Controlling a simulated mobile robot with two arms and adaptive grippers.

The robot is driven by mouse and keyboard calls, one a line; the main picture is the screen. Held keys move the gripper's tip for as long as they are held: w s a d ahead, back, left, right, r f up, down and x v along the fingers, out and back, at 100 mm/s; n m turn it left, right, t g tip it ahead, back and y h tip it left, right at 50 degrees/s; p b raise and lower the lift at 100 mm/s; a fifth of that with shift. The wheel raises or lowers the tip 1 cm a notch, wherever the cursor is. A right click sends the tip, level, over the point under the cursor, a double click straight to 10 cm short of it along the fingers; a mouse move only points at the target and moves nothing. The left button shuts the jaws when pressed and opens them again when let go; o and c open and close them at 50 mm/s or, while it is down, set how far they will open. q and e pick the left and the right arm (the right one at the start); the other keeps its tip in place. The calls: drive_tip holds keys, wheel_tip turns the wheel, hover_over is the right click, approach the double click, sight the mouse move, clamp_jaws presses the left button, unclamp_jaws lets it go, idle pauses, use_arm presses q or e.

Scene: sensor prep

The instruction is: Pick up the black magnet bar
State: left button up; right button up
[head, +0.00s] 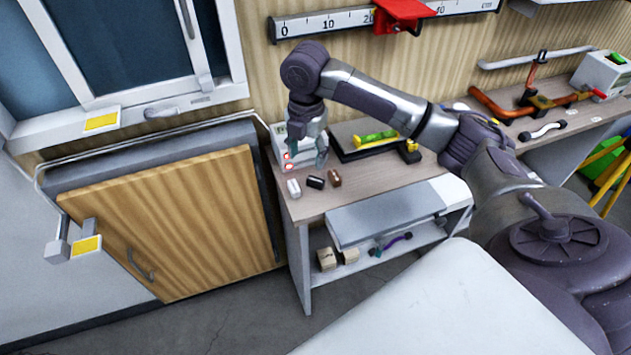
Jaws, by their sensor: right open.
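The black magnet bar (316,182) lies on the left end of the wooden bench top, a small dark block. A white block (293,188) lies to its left and a brown block (334,177) to its right, with small gaps between them. My right gripper (306,161) points down just behind and above these blocks, in front of a white box. My left gripper is not in view.
The white box (280,158) with red lights stands close behind the gripper. A black tray (352,137) with a green-yellow item is to the right. A measuring rail (330,22) with a red bracket (404,12) is on the wall above. The bench front edge is near the blocks.

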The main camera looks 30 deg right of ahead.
wheel_tip(320, 180, up, 3)
drive_tip(key=d, duration=0.2)
drive_tip(key=n+p, duration=0.1)
hover_over(314, 181)
wheel_tip(314, 181, down, 8)
drive_tip(key=shift+s+f, duration=0.1)
drive_tip(key=shift+s, duration=0.05)
wheel_tip(314, 181, down, 4)
drive_tip(key=shift+f+p, duration=0.1)
drive_tip(key=shift+p, duration=0.6)
drive_tip(key=shift+f, duration=0.6)
drive_tip(key=c, duration=0.9)
drive_tip(key=shift+r, duration=0.15)
